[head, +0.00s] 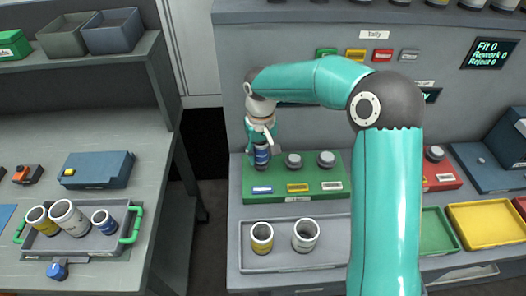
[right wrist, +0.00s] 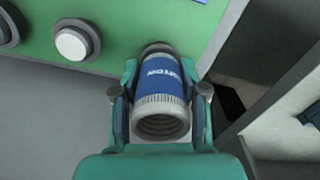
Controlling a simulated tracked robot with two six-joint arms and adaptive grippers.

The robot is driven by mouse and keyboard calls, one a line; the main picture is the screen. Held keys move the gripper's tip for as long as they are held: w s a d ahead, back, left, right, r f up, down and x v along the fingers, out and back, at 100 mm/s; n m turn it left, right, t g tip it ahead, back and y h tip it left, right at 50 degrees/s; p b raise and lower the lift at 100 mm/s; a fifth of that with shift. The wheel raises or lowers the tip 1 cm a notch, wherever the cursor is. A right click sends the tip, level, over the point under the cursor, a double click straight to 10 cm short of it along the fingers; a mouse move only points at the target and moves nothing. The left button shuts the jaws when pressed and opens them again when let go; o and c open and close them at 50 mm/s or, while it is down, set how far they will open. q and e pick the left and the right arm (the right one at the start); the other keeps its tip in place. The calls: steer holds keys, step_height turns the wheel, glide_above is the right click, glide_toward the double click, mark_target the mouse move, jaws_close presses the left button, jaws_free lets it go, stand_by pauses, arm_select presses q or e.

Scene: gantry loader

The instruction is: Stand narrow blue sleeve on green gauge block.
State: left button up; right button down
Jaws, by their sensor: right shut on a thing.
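The green gauge block (head: 317,193) lies on the right bench, with blue, yellow and white labels along its front. Two grey round-topped posts (head: 293,160) show behind the yellow and white labels. My right gripper (head: 263,142) is shut on the narrow blue sleeve (head: 262,157), at the block's left end behind the blue label. In the right wrist view the blue sleeve (right wrist: 160,83) lies between the fingers, its ribbed open end facing the camera. A dark rounded part shows at its far end; I cannot tell whether the sleeve is around a post. My left gripper is not in view.
A grey tray (head: 283,234) before the block holds a yellow and a white sleeve. A green-handled tray (head: 88,245) on the left bench holds several sleeves. A red block (head: 440,176) and coloured bins stand right. A dark gap separates the benches.

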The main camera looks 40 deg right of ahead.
steer(key=shift+f, duration=0.3)
stand_by(0.5)
steer(key=c, duration=0.5)
jaws_free()
steer(key=shift+c, duration=0.2)
step_height(320, 180, up, 12)
steer(key=shift+f, duration=0.1)
stand_by(0.3)
